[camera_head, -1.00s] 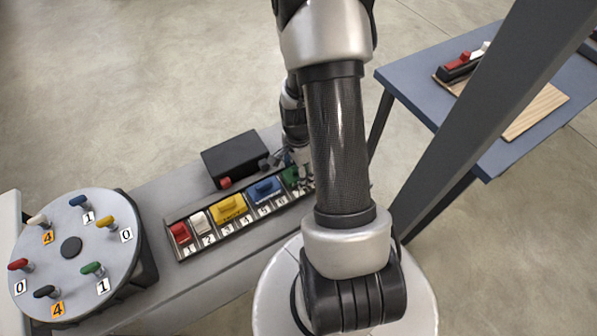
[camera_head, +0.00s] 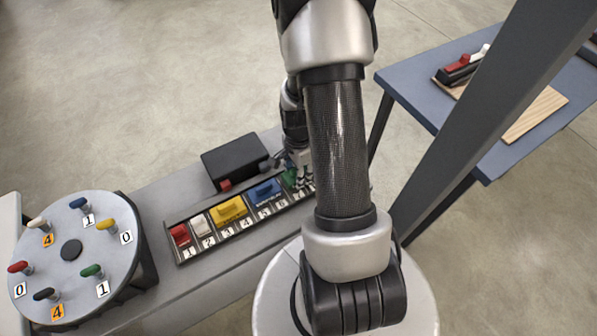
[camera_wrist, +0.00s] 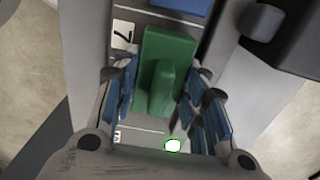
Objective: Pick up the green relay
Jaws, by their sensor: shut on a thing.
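The green relay (camera_wrist: 168,62) is a green block with a raised grip, seen up close in the wrist view. My gripper (camera_wrist: 157,100) has its blue-padded fingers on either side of the relay's raised grip and is shut on it. In the head view the relay (camera_head: 289,178) shows only in part at the right end of the numbered rack (camera_head: 216,241). My gripper (camera_head: 302,172) is there too, mostly hidden behind my arm. I cannot tell whether the relay is still seated in the rack or lifted a little.
The rack also holds a red (camera_head: 180,234), a white (camera_head: 200,226), a yellow (camera_head: 229,209) and a blue relay (camera_head: 265,190). A black box (camera_head: 234,158) stands behind it. A round dial plate (camera_head: 72,225) with coloured knobs is at left. A blue table (camera_head: 420,80) stands at right.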

